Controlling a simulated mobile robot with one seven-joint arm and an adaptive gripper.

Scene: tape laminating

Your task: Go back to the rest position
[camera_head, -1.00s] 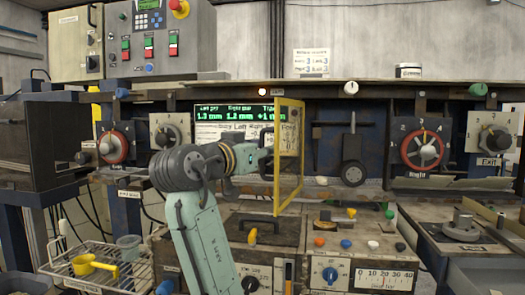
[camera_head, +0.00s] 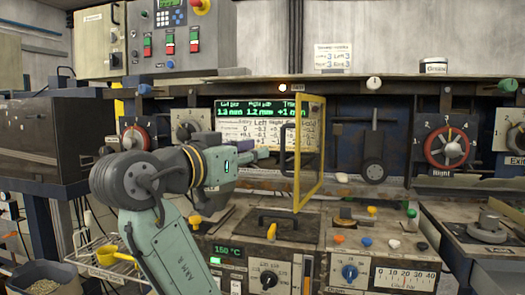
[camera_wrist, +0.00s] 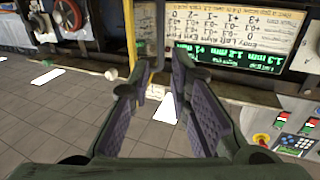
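My arm reaches in from the lower left in the head view. My gripper (camera_head: 263,154) is in front of the green-text display panel (camera_head: 262,108), just left of a yellow-framed window (camera_head: 311,150) with a dark handle (camera_head: 284,145). In the wrist view my gripper (camera_wrist: 160,85) shows two purple-padded fingers spread apart, with nothing between them. A yellow bar (camera_wrist: 130,45) stands beyond the left finger there, and the panel appears upside down behind the right finger. Whether a finger touches the frame or handle cannot be told.
A red dial (camera_head: 447,147) is at the right. A yellow scoop (camera_head: 112,255) lies on a rack at the lower left.

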